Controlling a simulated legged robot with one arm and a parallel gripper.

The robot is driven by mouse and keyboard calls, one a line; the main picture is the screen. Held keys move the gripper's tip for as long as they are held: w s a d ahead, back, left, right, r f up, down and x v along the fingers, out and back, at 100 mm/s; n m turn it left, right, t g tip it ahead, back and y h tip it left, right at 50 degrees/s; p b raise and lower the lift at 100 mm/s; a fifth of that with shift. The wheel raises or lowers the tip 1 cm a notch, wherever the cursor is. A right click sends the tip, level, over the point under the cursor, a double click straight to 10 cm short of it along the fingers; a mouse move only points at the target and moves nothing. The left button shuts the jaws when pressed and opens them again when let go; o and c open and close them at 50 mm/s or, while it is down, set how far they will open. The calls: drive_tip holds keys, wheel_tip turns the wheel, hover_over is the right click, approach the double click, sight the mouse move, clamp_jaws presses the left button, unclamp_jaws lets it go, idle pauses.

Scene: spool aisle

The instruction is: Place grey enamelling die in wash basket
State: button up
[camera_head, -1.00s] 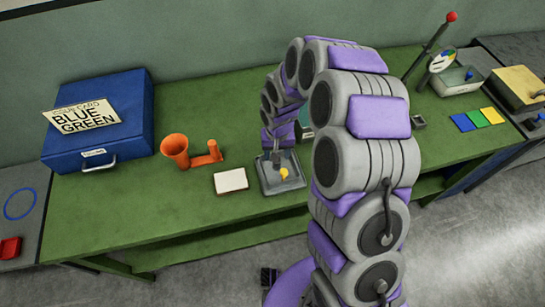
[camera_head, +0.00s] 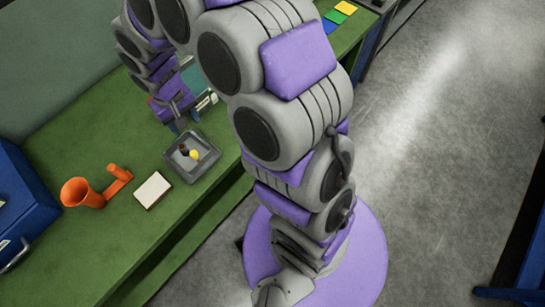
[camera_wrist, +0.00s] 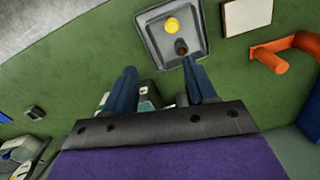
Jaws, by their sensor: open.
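A grey square tray (camera_head: 205,143) stands on the green bench and also shows at the top of the wrist view (camera_wrist: 150,25). A yellow knob-like piece (camera_head: 195,155) and a dark brown upright piece (camera_head: 184,148) are in it. My gripper (camera_wrist: 159,66) is open, with nothing seen between its fingers. Its right fingertip in the wrist view is close to the brown piece and the tray edge; I cannot tell whether they touch. A small dark grey block (camera_wrist: 34,112) lies on the bench at left; I cannot tell if it is the die. No clear wash basket shows.
A white card or block (camera_head: 153,190) and an orange holder with a funnel (camera_head: 85,193) stand beside the tray. A blue case (camera_head: 22,205) is at far left. A teal and white object (camera_wrist: 145,92) is partly hidden behind my fingers.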

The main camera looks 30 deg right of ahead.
drive_tip(key=s+d+r, duration=0.3)
drive_tip(key=s+r, duration=0.1)
drive_tip(key=s, duration=0.5)
drive_tip(key=s+d+r+g, duration=0.1)
drive_tip(key=s+d+r, duration=0.2)
drive_tip(key=s, duration=0.7)
drive_tip(key=s+d+r+m, duration=0.1)
drive_tip(key=s+d+r, duration=0.2)
drive_tip(key=s, duration=0.6)
drive_tip(key=shift+s+d+r+g, duration=0.15)
drive_tip(key=shift+d+r+g, duration=0.15)
drive_tip(key=shift+r, duration=0.85)
